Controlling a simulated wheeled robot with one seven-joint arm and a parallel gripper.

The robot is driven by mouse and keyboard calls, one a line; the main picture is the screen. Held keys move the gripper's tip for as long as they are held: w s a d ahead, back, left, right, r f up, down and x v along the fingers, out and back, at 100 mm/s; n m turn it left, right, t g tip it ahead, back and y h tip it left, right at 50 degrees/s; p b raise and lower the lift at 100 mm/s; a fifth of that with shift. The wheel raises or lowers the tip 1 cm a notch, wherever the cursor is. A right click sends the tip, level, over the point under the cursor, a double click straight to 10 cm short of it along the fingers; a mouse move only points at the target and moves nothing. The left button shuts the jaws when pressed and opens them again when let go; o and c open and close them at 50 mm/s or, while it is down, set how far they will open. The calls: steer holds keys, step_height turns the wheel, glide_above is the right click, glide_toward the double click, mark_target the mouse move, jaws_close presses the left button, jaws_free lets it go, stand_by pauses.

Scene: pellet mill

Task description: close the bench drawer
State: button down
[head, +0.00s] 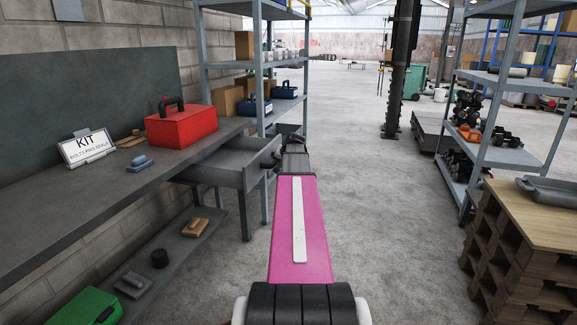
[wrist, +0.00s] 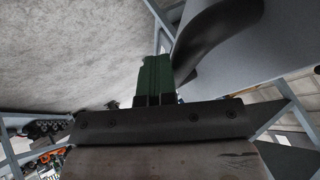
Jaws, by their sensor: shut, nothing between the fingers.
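The grey bench drawer (head: 222,160) is pulled out from under the bench top on the left in the head view. Its front panel faces right, toward my arm. The dark curved drawer handle (wrist: 215,38) shows large in the wrist view, in front of the grey drawer front (wrist: 275,48). My gripper (wrist: 156,58) has its green fingers shut together and empty. They are just beside the handle, on its left in the wrist view; I cannot tell whether they touch it. In the head view my arm's end hides the fingertips.
The bench (head: 60,207) carries a red toolbox (head: 181,125), a KIT sign (head: 87,147) and brushes. A grey shelf rack (head: 258,65) stands behind the drawer. Stacked pallets (head: 520,240) and another rack (head: 490,130) stand on the right. Concrete floor is clear between.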

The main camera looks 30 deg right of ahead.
glide_above(238, 168)
steer(key=shift+w+a, duration=0.2)
steer(key=shift+s, duration=0.15)
steer(key=shift+s+d, duration=0.1)
